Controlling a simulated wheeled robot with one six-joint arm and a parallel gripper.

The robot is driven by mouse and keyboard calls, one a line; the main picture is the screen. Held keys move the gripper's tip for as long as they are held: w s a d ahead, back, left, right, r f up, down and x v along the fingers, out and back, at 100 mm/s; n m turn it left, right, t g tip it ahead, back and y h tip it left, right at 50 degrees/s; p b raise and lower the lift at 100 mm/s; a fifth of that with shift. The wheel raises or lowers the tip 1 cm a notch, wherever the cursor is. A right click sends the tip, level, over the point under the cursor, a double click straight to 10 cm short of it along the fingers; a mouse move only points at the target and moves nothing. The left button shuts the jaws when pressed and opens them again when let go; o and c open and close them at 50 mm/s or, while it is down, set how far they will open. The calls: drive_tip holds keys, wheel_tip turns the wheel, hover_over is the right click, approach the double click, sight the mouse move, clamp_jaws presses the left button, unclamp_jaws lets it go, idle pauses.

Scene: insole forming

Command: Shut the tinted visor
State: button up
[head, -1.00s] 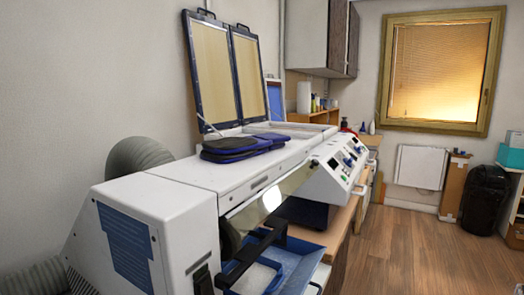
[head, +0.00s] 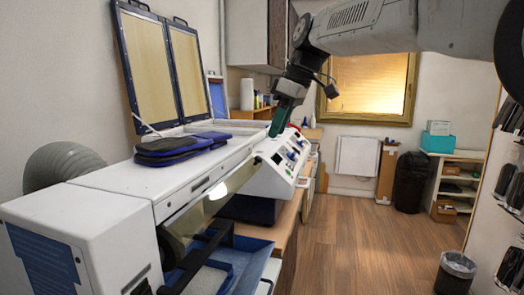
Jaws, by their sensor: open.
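A translucent, yellowish tinted visor (head: 232,180) slopes along the front edge of the white machine (head: 110,180), above the grinding bay. A bright lamp shows by it. Its far end is close to the control panel. My gripper (head: 280,122) hangs from the upper right, its greenish fingers pointing down above the machine's far half, near the control panel. It appears apart from the visor. It is open, and I see nothing between its fingers, though the gap is hard to make out at this angle.
Two blue-framed amber lids (head: 160,65) stand upright at the machine's back. Dark blue pads (head: 178,148) lie on its top. A blue tray (head: 220,262) sits below the front. A waste bin (head: 455,272) stands at right; the wooden floor (head: 350,235) between is clear.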

sight(259, 157)
drive_tip(key=shift+n, duration=0.4)
drive_tip(key=w+a+f, duration=0.1)
drive_tip(key=f, duration=0.1)
drive_tip(key=w+a+f, duration=0.1)
drive_tip(key=f, duration=0.1)
drive_tip(key=a+f, duration=0.2)
drive_tip(key=shift+w+f, duration=0.4)
clamp_jaws()
